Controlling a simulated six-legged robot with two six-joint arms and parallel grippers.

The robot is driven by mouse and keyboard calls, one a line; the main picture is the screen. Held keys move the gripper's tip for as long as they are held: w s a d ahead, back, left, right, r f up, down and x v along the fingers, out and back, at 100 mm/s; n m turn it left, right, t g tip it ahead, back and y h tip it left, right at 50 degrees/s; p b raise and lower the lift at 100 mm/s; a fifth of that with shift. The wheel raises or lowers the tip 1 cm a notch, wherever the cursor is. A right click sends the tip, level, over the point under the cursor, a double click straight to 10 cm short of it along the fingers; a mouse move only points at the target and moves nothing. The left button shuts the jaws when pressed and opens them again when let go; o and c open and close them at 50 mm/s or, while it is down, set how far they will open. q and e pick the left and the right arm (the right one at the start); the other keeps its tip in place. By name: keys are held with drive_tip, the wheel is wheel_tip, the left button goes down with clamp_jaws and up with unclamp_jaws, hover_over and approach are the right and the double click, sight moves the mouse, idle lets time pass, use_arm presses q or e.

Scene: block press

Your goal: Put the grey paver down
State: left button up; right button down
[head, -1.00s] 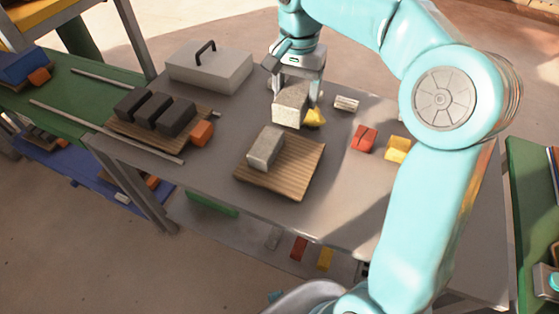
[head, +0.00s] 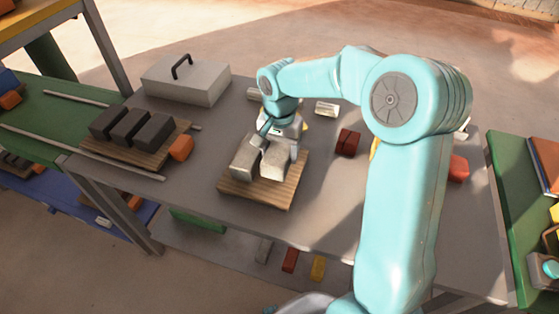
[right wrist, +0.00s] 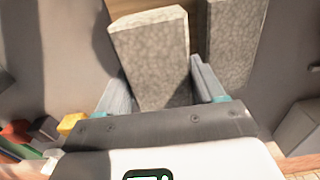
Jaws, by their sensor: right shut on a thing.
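My right gripper (head: 284,137) is shut on a speckled grey paver (head: 275,161) over the wooden board (head: 262,191) at the middle of the table. In the right wrist view the held paver (right wrist: 152,62) sits slightly tilted between the two fingers (right wrist: 160,92). A second grey paver (head: 245,158) lies on the board just to its left. It also shows in the right wrist view (right wrist: 236,42), with a narrow gap beside the held paver. Whether the held paver's underside touches the board I cannot tell. My left gripper is not in view.
A second board (head: 163,155) with dark blocks and an orange block (head: 181,148) stand to the left. A grey box with a black handle (head: 187,79) is at the back left. A dark red block (head: 348,142) and a pale block (head: 327,109) lie to the right.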

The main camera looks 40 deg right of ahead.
sight(280, 149)
wheel_tip(280, 149, down, 4)
drive_tip(key=shift+r, duration=0.1)
drive_tip(key=shift+f+b, duration=0.2)
drive_tip(key=shift+b, duration=0.1)
drive_tip(key=shift+c, duration=2)
unclamp_jaws()
drive_tip(key=shift+r+p, duration=0.25)
drive_tip(key=shift+p, duration=0.05)
wheel_tip(280, 149, up, 12)
drive_tip(key=shift+f+p, duration=0.1)
drive_tip(key=shift+p, duration=0.35)
